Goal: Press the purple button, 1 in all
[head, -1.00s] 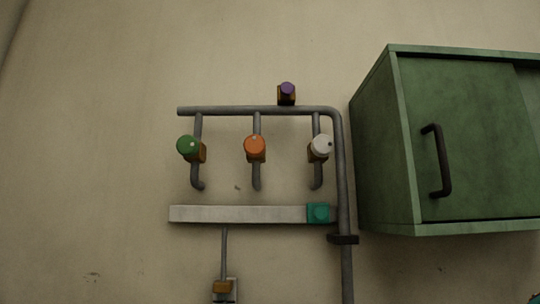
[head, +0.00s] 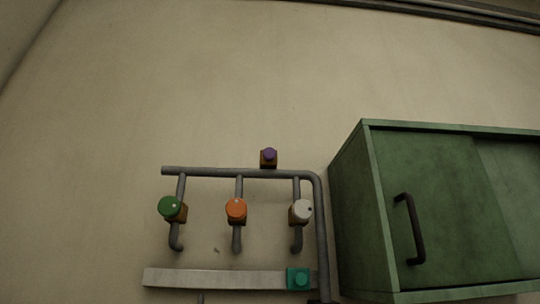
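The purple button (head: 269,154) is a small round cap on a brownish-orange block. It sits just above the top horizontal grey pipe, right of the middle of its length. My gripper is not in the head view, so its place relative to the button does not show.
Below the grey pipe (head: 215,172) hang a green knob (head: 169,206), an orange knob (head: 236,209) and a white knob (head: 300,210). A green cabinet (head: 435,210) juts out at right.

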